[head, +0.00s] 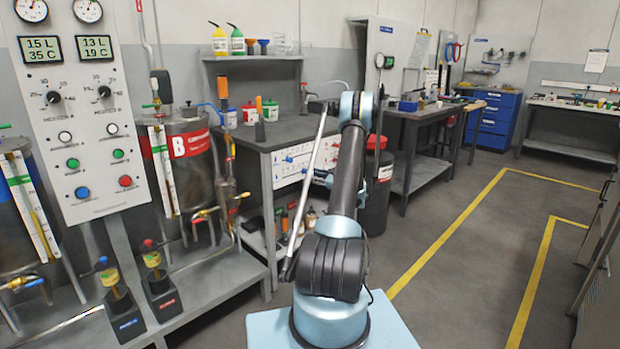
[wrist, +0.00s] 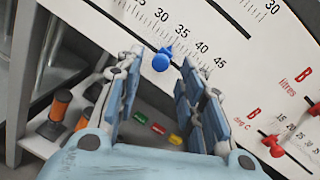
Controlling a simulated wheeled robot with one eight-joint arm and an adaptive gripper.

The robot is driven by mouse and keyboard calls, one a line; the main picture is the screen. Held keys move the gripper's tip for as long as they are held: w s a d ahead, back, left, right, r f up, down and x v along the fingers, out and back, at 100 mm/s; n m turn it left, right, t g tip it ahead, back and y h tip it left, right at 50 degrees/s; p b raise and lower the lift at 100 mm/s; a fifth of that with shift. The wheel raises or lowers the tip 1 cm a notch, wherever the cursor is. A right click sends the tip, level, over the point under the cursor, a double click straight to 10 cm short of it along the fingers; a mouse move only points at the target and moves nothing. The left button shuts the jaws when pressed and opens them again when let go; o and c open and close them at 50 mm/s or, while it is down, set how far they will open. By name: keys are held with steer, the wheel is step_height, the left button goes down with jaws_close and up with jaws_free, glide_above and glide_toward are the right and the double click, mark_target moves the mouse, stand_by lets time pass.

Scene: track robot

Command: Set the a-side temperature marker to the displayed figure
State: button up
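In the wrist view my gripper (wrist: 160,74) is open, its two blue-padded fingers pointing at the white scale panel (wrist: 245,100). A blue marker (wrist: 161,62) with a knob and small pointer sits at the lower edge of a printed scale, between and just beyond my fingertips. Its pointer is near the 35 figure; I cannot tell the exact tick. Contact is not clear. In the head view the left display (head: 40,49) reads 15 L and 35 C. The right display (head: 94,47) reads 13 L and 19 C. The white panel on the bench front (head: 297,165) is partly hidden by my arm.
Red markers (wrist: 272,144) on the B scales stand to the right in the wrist view. In the head view a tank marked B (head: 190,143) stands left of the bench. The floor with yellow lines (head: 440,242) is open at right.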

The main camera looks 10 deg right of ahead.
steer(key=v, duration=0.9)
steer(key=s+a+r+n+g+h, duration=0.1)
steer(key=s+a+r+n+g, duration=0.15)
steer(key=a+r, duration=0.4)
steer(key=s+a+r+n+g, duration=0.25)
steer(key=a+r+n, duration=0.2)
steer(key=a, duration=0.25)
steer(key=s+a+r+n+g+h, duration=0.1)
steer(key=s+a+r+n+g, duration=0.15)
steer(key=s+a, duration=0.35)
steer(key=s+a+r+n+g+h, duration=0.1)
steer(key=s+a+r+n, duration=0.15)
steer(key=s+a, duration=0.45)
steer(key=s+r+n+g+h, duration=0.1)
steer(key=s+n+h, duration=0.15)
steer(key=s, duration=1.05)
steer(key=s+d+f+n+g+h, duration=0.1)
steer(key=s+f+n+h, duration=0.2)
steer(key=s, duration=1)
steer(key=s+d+f+n+g+h, duration=0.1)
steer(key=s+f+n+h, duration=0.2)
steer(key=s, duration=1)
step_height(320, 180, down, 3)
steer(key=n, duration=0.3)
steer(key=shift+s+d, duration=0.15)
steer(key=shift+d, duration=0.05)
steer(key=shift+n, duration=0.25)
